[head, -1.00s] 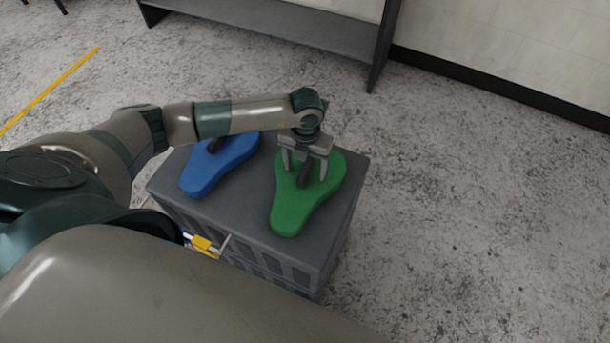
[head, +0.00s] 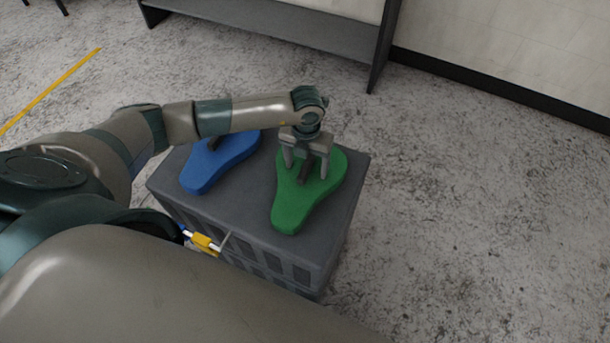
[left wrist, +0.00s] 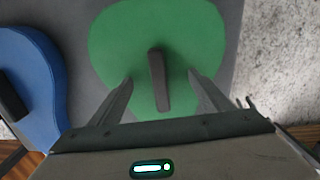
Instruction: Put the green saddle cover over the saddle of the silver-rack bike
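The green saddle cover (head: 292,208) lies flat on a dark grey crate, with a dark upright grip tab (head: 305,172) on its wide end. My left gripper (head: 307,168) is above that wide end, pointing down. In the left wrist view its two fingers (left wrist: 163,90) are spread apart on either side of the tab (left wrist: 158,80), with gaps showing between fingers and tab. The green cover (left wrist: 120,35) fills the middle of that view. The silver-rack bike and its saddle are not in view. My right gripper is not in view.
A blue saddle cover (head: 205,172) with its own dark tab lies on the same crate (head: 240,210), left of the green one. A small yellow piece (head: 203,242) shows by the crate's front side. A grey shelf (head: 290,35) stands behind. The floor to the right is clear.

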